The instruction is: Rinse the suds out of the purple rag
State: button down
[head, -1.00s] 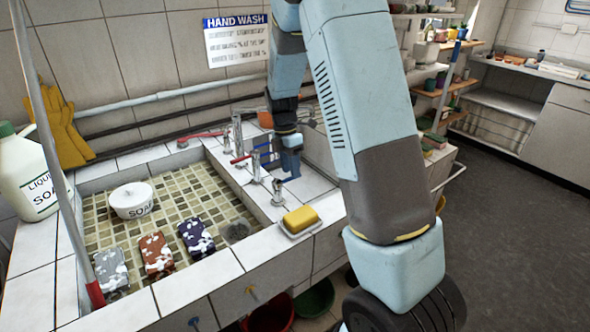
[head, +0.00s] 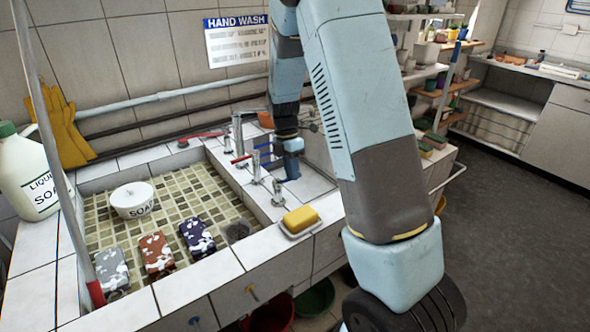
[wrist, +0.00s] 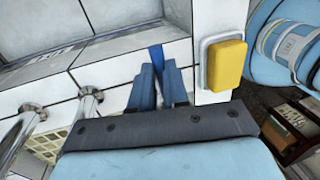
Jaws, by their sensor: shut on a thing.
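The purple rag (head: 197,238), dark with white suds on it, lies in the tiled basin (head: 185,190) at its front right. My gripper (head: 291,172) is low beside the taps, right of the basin and away from the rag. In the wrist view, my gripper (wrist: 161,75) has its fingers close together around a narrow deep-blue piece (wrist: 157,55), which looks like the blue tap lever; its hold is partly hidden. A tap with a red lever (head: 241,158) stands left of my gripper. No running water shows.
A red-brown rag (head: 156,255) and a grey rag (head: 111,270), both sudsy, lie left of the purple one. A white soap tub (head: 132,201) stands in the basin. Yellow soap (head: 300,219) sits on the rim. A pole crosses the left side.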

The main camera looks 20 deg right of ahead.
jog(key=shift+w+a+r, duration=0.1)
jog(key=shift+w, duration=0.15)
jog(key=shift+s+m, duration=0.15)
jog(key=shift+m, duration=0.35)
jog(key=shift+s, duration=0.1)
dwell(1.0)
jog(key=c, duration=1.1)
grip_release()
jog(key=shift+s, duration=0.1)
jog(key=w+r, duration=0.1)
jog(key=r, duration=0.7)
jog(key=w+r, duration=0.1)
jog(key=r, duration=0.4)
jog(key=shift+w+a+r, duration=0.1)
jog(key=shift+w+a, duration=0.05)
jog(key=shift+w, duration=0.2)
